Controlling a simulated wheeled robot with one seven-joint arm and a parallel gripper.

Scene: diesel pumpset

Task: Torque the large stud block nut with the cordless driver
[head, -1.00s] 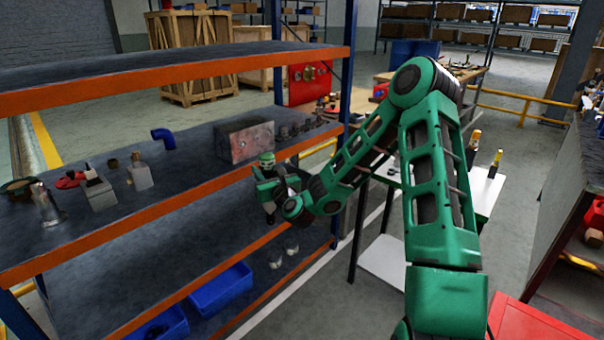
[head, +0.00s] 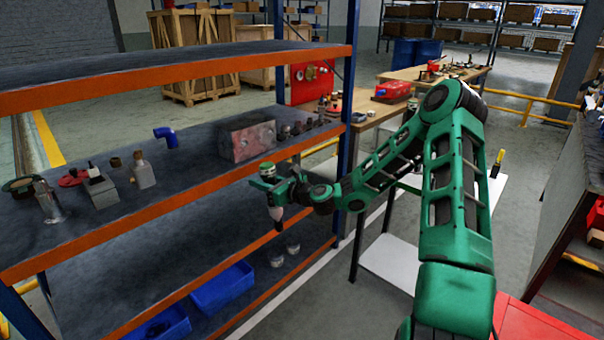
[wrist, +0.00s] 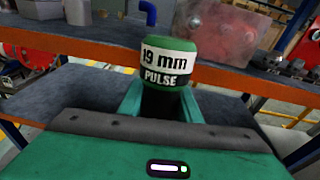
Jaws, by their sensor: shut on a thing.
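My gripper (head: 280,188) is shut on the cordless driver (head: 268,171), held in front of the orange edge of the middle shelf. The driver is green and dark, with its pale lower end (head: 276,212) pointing down. In the wrist view its green cap (wrist: 167,62) carries a label reading "19 mm PULSE" and stands between the green fingers. On the shelf to the left stand a grey block (head: 104,193) with a dark upright piece and a paler block (head: 144,176) with a tan top. I cannot tell which one is the large stud block, and no nut is clear.
The shelf (head: 190,185) also holds a blue elbow pipe (head: 165,136), a worn metal box (head: 247,141) and a silver cylinder (head: 47,203). Its orange beam (head: 130,226) and blue upright (head: 345,120) are close to my arm. Blue bins (head: 221,288) sit below.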

